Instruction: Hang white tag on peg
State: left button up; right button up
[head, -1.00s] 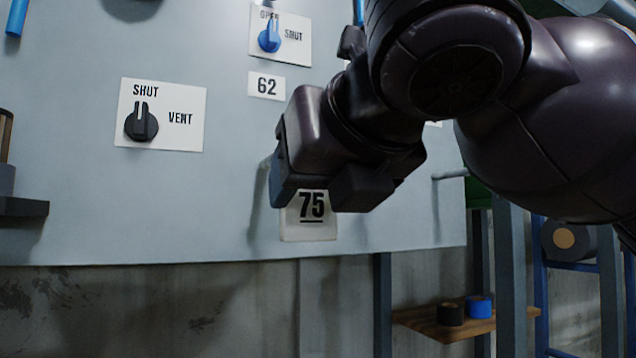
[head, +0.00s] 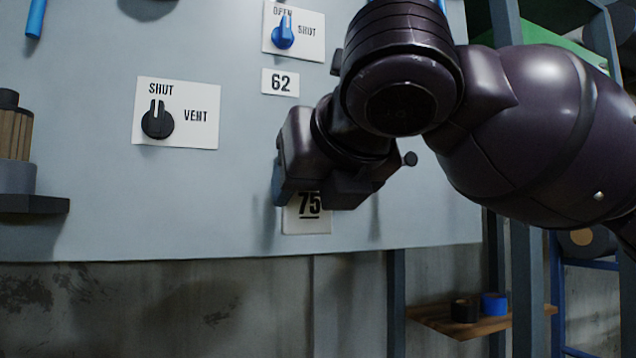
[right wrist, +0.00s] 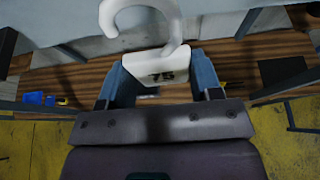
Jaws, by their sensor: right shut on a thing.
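My right gripper (head: 305,190) is shut on the white tag (head: 310,222), which carries the number 75 and hangs below the fingers, in front of the grey panel. In the right wrist view the gripper (right wrist: 158,85) pinches the tag (right wrist: 135,66) between its two blue-grey fingers. The tag's white open hook (right wrist: 177,22) sticks up beyond the fingertips. My right arm covers that part of the panel. My left gripper is out of view.
The grey panel (head: 230,205) carries a black SHUT/VENT knob (head: 157,120), a blue OPEN/SHUT knob (head: 284,36) and a 62 label (head: 280,82). A dark ledge (head: 40,204) juts out at left. A wooden shelf (head: 425,318) with rolls stands lower right.

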pick_arm(q)
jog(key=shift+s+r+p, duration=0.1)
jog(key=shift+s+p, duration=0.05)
jog(key=shift+p, duration=0.15)
pick_arm(e)
jog(key=w, duration=0.1)
jog(key=w+a, duration=0.1)
jog(key=w, duration=0.3)
jog(key=shift+w+a+f, duration=0.2)
jog(key=shift+a+f, duration=0.1)
jog(key=shift+a, duration=0.05)
dwell(0.5)
jog(key=o, duration=1)
jog(key=b, duration=0.2)
send_near(297, 194)
jog(key=w, duration=0.4)
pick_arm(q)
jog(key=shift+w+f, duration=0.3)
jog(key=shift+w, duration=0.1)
pick_arm(e)
jog(key=shift+r, duration=0.25)
